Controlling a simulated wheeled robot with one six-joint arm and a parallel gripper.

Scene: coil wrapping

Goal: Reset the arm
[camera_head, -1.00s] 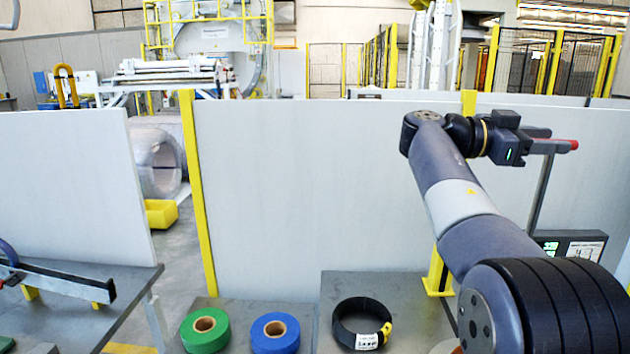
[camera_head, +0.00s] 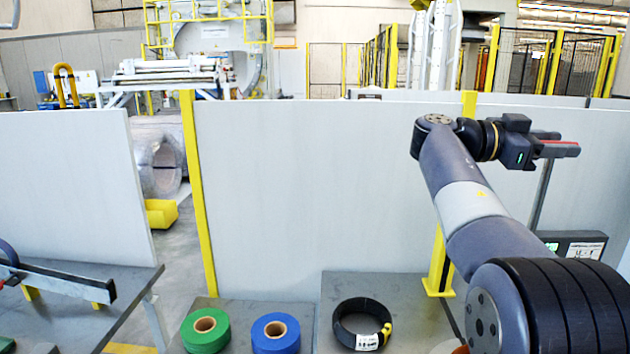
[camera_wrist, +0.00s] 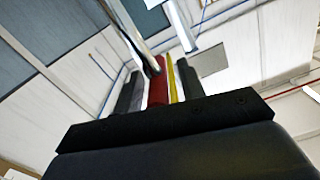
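My arm rises from the lower right of the head view. My gripper (camera_head: 572,143) is held high at the right, pointing right, in front of the pale partition. In the wrist view its two dark fingers (camera_wrist: 160,85) stand apart. A red strip (camera_wrist: 158,88) and a thin yellow strip (camera_wrist: 173,80) show between them. I cannot tell whether the red is part of the gripper, something held, or something behind. The fingers touch nothing on the tables.
Below, a green tape roll (camera_head: 186,334), a blue tape roll (camera_head: 259,338) and a black coil (camera_head: 343,338) with a white tag lie on grey tables. A yellow post (camera_head: 197,190) and partition (camera_head: 300,190) stand behind. A screen (camera_head: 575,245) stands below my gripper.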

